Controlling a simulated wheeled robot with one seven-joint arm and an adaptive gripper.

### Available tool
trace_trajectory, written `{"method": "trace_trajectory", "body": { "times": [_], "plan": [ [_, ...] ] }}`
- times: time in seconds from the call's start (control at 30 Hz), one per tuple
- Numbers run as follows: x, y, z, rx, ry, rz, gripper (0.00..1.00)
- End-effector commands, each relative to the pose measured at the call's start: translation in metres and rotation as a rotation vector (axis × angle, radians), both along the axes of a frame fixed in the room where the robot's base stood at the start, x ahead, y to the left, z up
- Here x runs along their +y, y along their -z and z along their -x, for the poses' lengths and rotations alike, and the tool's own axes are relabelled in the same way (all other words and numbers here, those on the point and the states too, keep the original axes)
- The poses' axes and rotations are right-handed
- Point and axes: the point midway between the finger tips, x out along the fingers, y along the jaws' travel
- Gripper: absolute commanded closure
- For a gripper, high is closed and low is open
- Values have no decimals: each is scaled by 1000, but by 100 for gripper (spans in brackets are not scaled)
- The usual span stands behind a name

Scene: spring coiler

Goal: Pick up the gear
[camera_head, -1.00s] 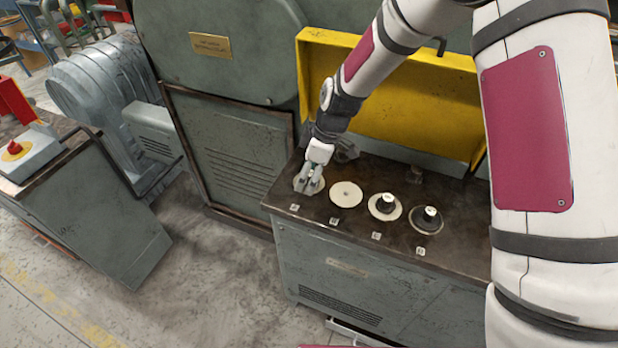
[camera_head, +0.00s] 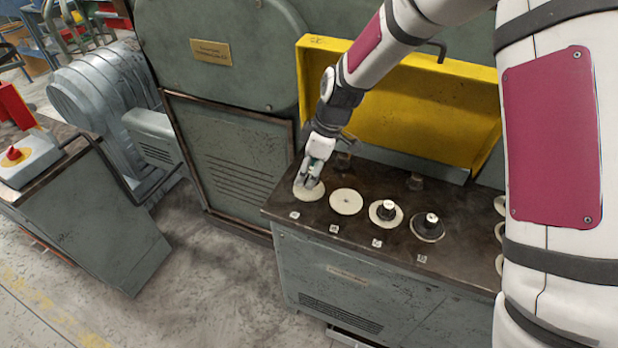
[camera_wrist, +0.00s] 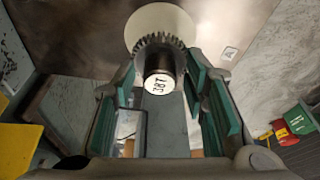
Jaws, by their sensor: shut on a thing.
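My gripper (camera_head: 308,181) is at the leftmost pale round disc (camera_head: 309,194) on the dark bench top in the head view. In the wrist view, the gear (camera_wrist: 159,62) sits between my two green-padded fingers, and the gripper is shut on it. The gear has a dark toothed rim and a hub with a white label end facing the camera. The pale disc (camera_wrist: 160,20) shows behind the gear; I cannot tell whether they touch. In the head view my fingers hide most of the gear.
To the right on the bench top (camera_head: 290,208) are a bare pale disc (camera_head: 346,202) and two more discs with dark gears on them (camera_head: 386,212) (camera_head: 430,226). A yellow raised panel (camera_head: 400,110) stands behind. A grey machine (camera_head: 225,140) stands at the left.

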Motion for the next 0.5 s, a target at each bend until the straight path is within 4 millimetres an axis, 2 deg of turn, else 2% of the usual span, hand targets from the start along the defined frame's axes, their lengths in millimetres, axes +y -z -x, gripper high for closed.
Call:
{"method": "trace_trajectory", "body": {
  "times": [0.5],
  "plan": [
    [-51, -13, 111, 0, 4, 1, 97]
  ]
}}
